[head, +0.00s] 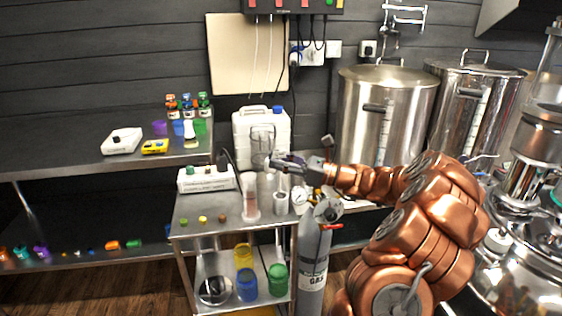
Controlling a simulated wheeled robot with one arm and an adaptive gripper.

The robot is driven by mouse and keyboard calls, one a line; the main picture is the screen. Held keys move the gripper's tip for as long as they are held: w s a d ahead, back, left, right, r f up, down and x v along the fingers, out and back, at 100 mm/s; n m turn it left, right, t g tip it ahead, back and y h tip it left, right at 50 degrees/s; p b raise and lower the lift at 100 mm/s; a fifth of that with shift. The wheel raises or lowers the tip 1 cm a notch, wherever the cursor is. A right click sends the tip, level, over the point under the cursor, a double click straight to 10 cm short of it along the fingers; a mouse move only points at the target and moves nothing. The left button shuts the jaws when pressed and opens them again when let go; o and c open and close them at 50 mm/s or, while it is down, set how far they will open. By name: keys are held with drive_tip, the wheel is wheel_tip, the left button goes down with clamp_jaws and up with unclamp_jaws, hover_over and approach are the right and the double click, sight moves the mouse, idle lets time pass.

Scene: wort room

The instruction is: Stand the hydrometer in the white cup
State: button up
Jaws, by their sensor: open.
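My copper-coloured arm reaches in from the right, and my gripper (279,162) is open above the right part of a small steel cart. A small whitish cup (281,204) stands upright on the cart top, below my gripper. Just left of it stands a tall clear cylinder (251,204) with pinkish contents and a pale base. I cannot pick out the hydrometer for sure; thin, pale or clear shapes around the cylinder and under my gripper are too small to tell apart.
The cart top (208,240) also holds a white device (206,179) and several small coloured caps. A white jerrycan (262,138) stands behind my gripper. A grey gas cylinder (313,260) with a gauge stands right of the cart. Large steel kettles (384,115) stand behind my arm.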

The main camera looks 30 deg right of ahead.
drive_tip(key=v, duration=1.2)
idle(1.2)
